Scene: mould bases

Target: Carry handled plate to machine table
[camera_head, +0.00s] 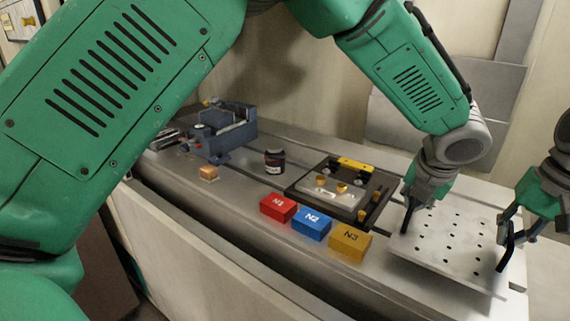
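A pale grey plate (447,250) with several rows of dark holes lies roughly level at the right end of the machine table (235,215). I cannot tell whether it rests on the table or is held just above it. My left gripper (408,218) points down at the plate's left far edge, with a dark finger against it. My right gripper (505,255) is at the plate's right edge, with a dark finger reaching down there. The plate's handles are not clearly visible; the grippers cover those places. I cannot tell whether either gripper is closed on a handle.
Red N1 (278,207), blue N2 (312,223) and yellow N3 (350,242) blocks line the table's front edge. Behind them are a dark fixture tray (298,187) and a dark jar (275,161).

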